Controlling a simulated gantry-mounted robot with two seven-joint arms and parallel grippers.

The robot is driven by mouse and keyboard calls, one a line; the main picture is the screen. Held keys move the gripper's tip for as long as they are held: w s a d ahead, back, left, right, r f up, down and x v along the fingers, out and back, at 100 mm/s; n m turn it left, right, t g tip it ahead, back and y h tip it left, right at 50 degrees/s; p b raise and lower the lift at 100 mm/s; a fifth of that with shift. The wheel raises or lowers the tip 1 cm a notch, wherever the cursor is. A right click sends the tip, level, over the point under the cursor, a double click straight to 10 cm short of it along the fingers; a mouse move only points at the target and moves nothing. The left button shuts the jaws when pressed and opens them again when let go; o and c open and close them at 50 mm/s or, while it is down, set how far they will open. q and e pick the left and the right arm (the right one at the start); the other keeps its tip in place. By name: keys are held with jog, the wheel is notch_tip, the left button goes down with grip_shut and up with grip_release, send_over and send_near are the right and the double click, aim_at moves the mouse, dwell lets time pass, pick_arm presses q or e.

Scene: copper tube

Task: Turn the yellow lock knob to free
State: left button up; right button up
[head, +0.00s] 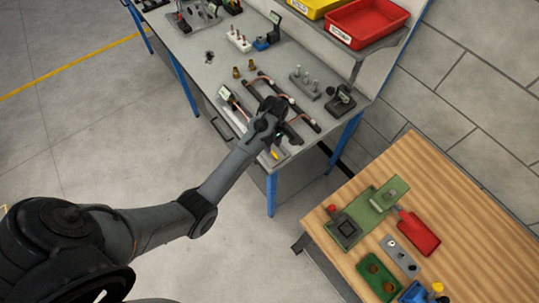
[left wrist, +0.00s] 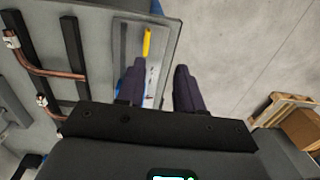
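A small yellow part, which looks like the lock knob (head: 275,154), sits at the front edge of the grey workbench, just below my left gripper (head: 270,122) in the head view. In the left wrist view the yellow knob (left wrist: 147,42) is a narrow upright bar on a pale plate, beyond the fingertips and nearer the left finger. My left gripper (left wrist: 160,70) is open, with a clear gap between its two dark fingers and nothing held. The fingers appear apart from the knob. My right gripper is not in view.
Black rails (head: 300,114) with copper tubes (left wrist: 45,70) lie beside the gripper on the grey bench (head: 205,72). A grey block with pegs (head: 305,82) and a black stand (head: 341,99) are to the right. A wooden table (head: 460,200) stands nearby.

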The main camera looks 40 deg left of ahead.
aim_at(275, 154)
pick_arm(q)
jog(key=f, duration=0.3)
jog(key=w+f, duration=0.1)
jog(key=f, duration=0.5)
jog(key=shift+w+d, duration=0.1)
jog(key=shift+w, duration=0.25)
grip_shut()
